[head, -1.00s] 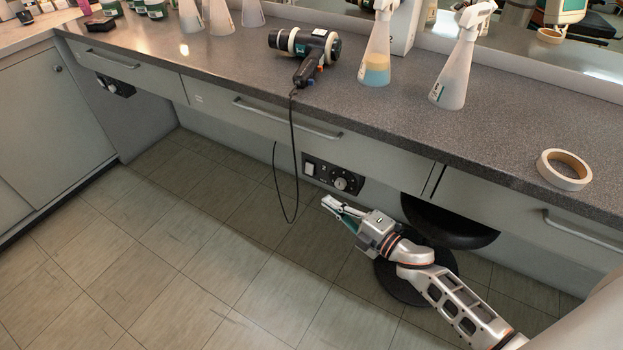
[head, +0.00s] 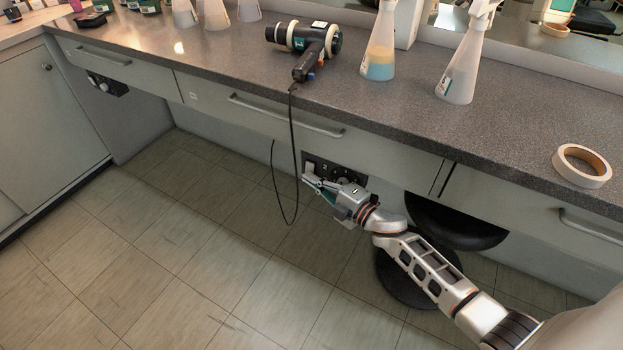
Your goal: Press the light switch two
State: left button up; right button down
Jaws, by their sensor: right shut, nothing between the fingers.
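A black switch panel (head: 343,170) is mounted below the counter drawer, with a white rocker switch (head: 310,167) at its left end and dark knobs beside it. My right gripper (head: 306,180) is shut and empty, with its fingertips just below the white rocker. I cannot tell whether they touch it. The gripper hides the lower part of the panel. A second black panel (head: 107,86) with a light switch sits under the counter at the far left. My left gripper is not in view.
A black cable (head: 296,150) hangs from the hair dryer (head: 305,40) just left of my right gripper. A dark round stool (head: 455,222) stands beside my arm. Spray bottles (head: 380,50) and a tape roll (head: 581,166) stand on the counter (head: 480,115). The floor at left is clear.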

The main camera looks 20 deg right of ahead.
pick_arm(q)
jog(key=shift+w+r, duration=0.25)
pick_arm(e)
jog(key=shift+w+d, duration=0.15)
jog(key=shift+d, duration=0.05)
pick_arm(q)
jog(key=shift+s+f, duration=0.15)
